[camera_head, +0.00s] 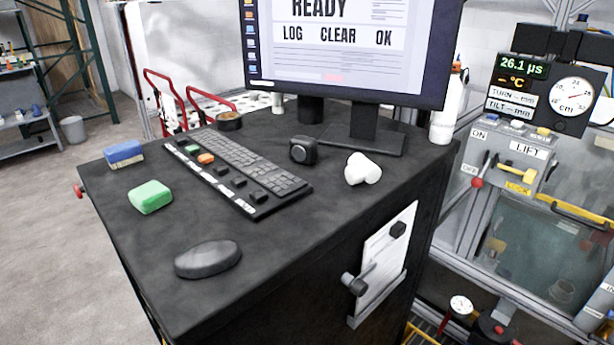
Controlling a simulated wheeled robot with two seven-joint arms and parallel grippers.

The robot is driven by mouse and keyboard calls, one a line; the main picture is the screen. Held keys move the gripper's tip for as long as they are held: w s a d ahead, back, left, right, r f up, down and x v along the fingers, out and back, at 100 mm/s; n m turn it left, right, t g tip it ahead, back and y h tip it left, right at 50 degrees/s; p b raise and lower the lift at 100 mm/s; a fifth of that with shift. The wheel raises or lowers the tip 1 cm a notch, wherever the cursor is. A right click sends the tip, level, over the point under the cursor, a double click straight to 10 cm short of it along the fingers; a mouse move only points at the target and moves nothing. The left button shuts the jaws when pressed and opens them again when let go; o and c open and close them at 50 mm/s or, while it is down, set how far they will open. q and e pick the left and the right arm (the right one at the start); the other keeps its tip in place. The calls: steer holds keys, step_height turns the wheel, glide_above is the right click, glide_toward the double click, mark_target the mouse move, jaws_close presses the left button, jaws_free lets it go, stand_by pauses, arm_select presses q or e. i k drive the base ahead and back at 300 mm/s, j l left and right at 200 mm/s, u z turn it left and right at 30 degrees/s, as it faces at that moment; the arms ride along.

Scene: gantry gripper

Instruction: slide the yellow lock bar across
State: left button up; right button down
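A yellow bar with a handle (517,173) sits on the grey control panel (497,158) at the right, just above a yellow label (517,188) that seems to read LOCK. It looks like the lock bar. A longer yellow rail (582,211) runs along the top of the glass enclosure below and to the right; it is cut off by the picture's edge. Neither of my grippers is in view, and nothing touches the yellow bar.
A red-knobbed lever (477,182) stands left of the yellow bar, and a LIFT label (527,150) above it. A black cabinet (300,250) with keyboard (240,170), monitor (364,125) and mouse (208,259) fills the middle. A white bottle (444,118) stands near the panel.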

mark_target(528, 178)
steer(key=z, duration=1.3)
